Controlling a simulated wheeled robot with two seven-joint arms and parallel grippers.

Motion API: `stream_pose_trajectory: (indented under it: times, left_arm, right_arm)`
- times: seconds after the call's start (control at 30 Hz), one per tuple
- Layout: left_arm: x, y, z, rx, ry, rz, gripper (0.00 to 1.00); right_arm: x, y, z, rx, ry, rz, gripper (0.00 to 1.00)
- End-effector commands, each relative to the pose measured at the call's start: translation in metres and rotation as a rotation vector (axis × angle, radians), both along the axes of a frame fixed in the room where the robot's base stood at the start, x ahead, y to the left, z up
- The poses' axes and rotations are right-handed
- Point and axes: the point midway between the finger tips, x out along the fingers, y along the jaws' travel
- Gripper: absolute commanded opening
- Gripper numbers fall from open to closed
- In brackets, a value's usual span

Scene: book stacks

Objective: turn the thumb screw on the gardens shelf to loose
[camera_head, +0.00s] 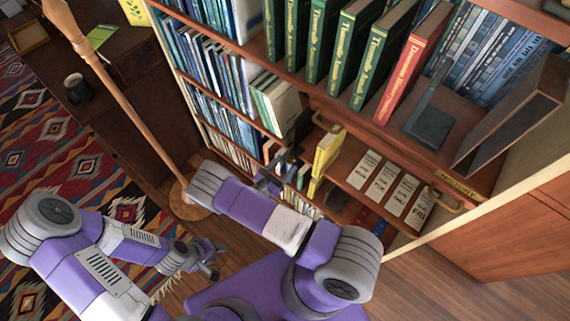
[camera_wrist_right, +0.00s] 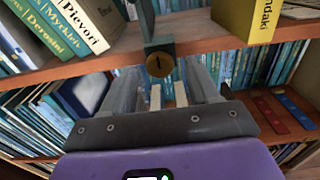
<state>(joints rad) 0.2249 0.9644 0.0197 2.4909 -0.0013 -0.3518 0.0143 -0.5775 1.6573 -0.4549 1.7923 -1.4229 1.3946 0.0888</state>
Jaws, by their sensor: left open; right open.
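The thumb screw (camera_wrist_right: 159,64) is a round brass knob with a dark mark, on a dark green bracket (camera_wrist_right: 158,46) at a wooden shelf's front edge (camera_wrist_right: 210,44). No label naming the gardens shelf is legible. My right gripper (camera_wrist_right: 168,96) is open and empty, its fingers pointing at the shelf just below the knob and apart from it. In the head view my right gripper (camera_head: 277,176) is at the lower shelves, and I cannot make out the screw there. My left gripper (camera_head: 208,262) is open and empty, low over the floor, away from the shelves.
Books line the shelf beside the bracket, with a yellow book (camera_wrist_right: 247,20) to its right. A pulled-out board with cards (camera_head: 383,183) and a red book (camera_head: 412,62) are to the right. A wooden pole (camera_head: 120,95) stands left. A dark mug (camera_head: 76,88) sits farther left.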

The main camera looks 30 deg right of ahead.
Motion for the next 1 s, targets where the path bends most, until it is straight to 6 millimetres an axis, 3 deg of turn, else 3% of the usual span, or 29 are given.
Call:
stream_pose_trajectory:
  times: [0.4, 0.73, 1.0]
  left_arm:
    - [0.0002, 0.0000, -0.0010, 0.000, 0.000, 0.000, 0.43]
    - [0.0002, -0.0001, -0.0009, 0.000, 0.000, 0.000, 0.43]
    - [0.0002, -0.0001, -0.0015, 0.000, 0.000, 0.000, 0.43]
  right_arm:
    - [0.0038, -0.0099, 0.0001, 0.001, 0.000, 0.000, 0.59]
    - [0.0036, -0.0098, 0.0001, 0.001, 0.000, 0.000, 0.08]
    - [0.0035, -0.0096, -0.0002, -0.008, 0.023, 0.000, 0.05]
